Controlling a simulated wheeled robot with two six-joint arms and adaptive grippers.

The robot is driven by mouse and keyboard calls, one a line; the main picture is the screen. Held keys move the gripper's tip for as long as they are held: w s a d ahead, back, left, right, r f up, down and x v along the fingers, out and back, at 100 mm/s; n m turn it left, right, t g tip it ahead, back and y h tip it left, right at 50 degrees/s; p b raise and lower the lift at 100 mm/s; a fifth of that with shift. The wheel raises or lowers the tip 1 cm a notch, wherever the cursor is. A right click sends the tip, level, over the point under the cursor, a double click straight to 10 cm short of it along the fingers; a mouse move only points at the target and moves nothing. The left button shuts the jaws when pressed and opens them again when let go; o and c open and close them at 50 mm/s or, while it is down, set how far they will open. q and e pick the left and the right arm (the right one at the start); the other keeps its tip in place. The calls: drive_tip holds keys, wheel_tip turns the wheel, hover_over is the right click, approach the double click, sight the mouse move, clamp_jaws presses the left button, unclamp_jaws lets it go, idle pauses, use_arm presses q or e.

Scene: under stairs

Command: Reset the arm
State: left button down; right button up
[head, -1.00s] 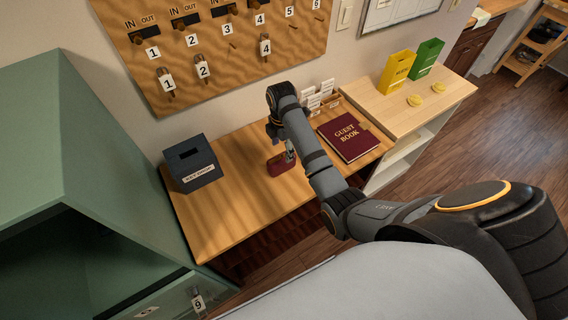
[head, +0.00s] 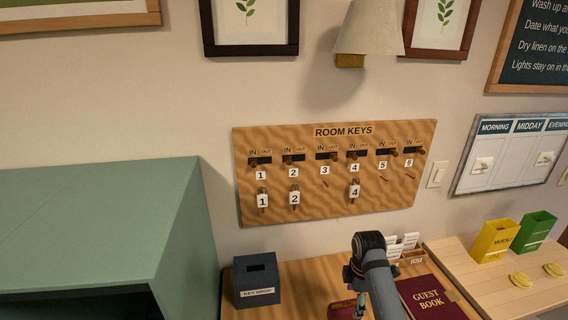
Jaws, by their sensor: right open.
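My right arm comes up from the bottom edge in the head view, a grey arm with a dark wrist joint at its top. My right gripper (head: 359,305) points down over the wooden desk (head: 308,285), partly cut off by the bottom edge. Its jaws are open. A small dark red object (head: 341,311) lies on the desk beside the fingers. I cannot tell whether they touch it. My left gripper is not in view.
The room keys board (head: 336,172) hangs behind, with tags 1, 2 and 4 on hooks. A dark key drop box (head: 257,279) stands left of my arm, a guest book (head: 430,297) right. A green cabinet (head: 110,225) fills the left.

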drive_tip(key=s+m+t, duration=0.3)
drive_tip(key=s+m, duration=1.2)
drive_tip(key=s, duration=0.6)
drive_tip(key=s+d+f+b, duration=0.1)
drive_tip(key=f+b, duration=0.2)
drive_tip(key=f, duration=0.9)
drive_tip(key=s+d+f+m+g+b, duration=0.1)
drive_tip(key=f+b, duration=0.1)
drive_tip(key=f, duration=0.9)
drive_tip(key=s+d+f+b, duration=0.1)
drive_tip(key=f+b, duration=0.2)
drive_tip(key=f, duration=0.9)
use_arm(q)
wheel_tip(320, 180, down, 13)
drive_tip(key=b, duration=0.5)
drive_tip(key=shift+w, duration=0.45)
use_arm(e)
drive_tip(key=s+d+f+g, duration=0.1)
drive_tip(key=s+f, duration=1.7)
drive_tip(key=f, duration=0.3)
drive_tip(key=shift+s+h, duration=0.3)
drive_tip(key=shift+f, duration=0.1)
